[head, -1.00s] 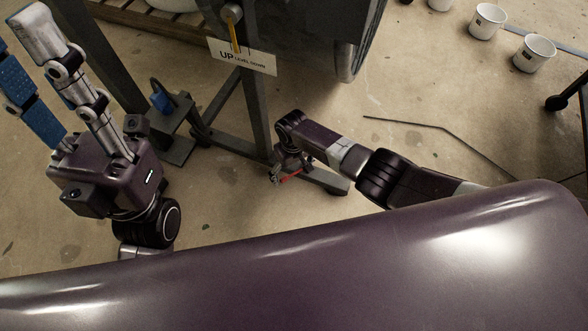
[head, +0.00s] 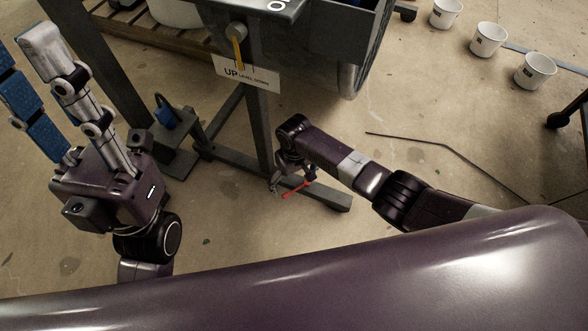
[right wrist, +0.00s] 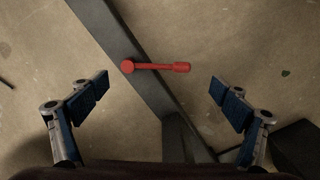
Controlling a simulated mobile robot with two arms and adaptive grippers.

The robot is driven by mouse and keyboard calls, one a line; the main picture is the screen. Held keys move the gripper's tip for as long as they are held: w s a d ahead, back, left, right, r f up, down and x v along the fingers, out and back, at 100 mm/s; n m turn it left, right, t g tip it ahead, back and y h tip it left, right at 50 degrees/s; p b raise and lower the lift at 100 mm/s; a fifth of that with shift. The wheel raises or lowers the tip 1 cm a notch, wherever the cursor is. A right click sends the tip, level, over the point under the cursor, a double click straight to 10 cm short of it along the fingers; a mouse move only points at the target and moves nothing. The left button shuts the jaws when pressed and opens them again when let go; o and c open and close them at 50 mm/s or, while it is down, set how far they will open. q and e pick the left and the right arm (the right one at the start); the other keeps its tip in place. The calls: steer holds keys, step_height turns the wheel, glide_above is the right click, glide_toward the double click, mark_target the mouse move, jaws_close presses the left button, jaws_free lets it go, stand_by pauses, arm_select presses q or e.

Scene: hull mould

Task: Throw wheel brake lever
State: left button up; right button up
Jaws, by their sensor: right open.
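The red brake lever (head: 297,189) sits low on the grey beam at the foot of the mould frame. In the right wrist view, the lever (right wrist: 160,68) has a round pivot end on the beam and a handle end reaching right, off the beam. My right gripper (head: 287,180) is close by the lever in the head view, partly hidden by its own wrist. In the right wrist view its blue-padded fingers (right wrist: 160,95) stand wide apart, one on each side of the lever, with nothing between the pads. My left gripper (head: 38,85) is raised at the left, fingers apart and empty.
A grey mould frame carries a sign (head: 245,73) reading "UP" and a yellow handle (head: 238,50). White buckets (head: 535,71) stand at the upper right. A thin dark rod or cable (head: 430,142) lies on the floor right of the frame.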

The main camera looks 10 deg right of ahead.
step_height(320, 180, up, 8)
steer(key=shift+f, duration=0.25)
steer(key=shift+s, duration=0.15)
stand_by(0.8)
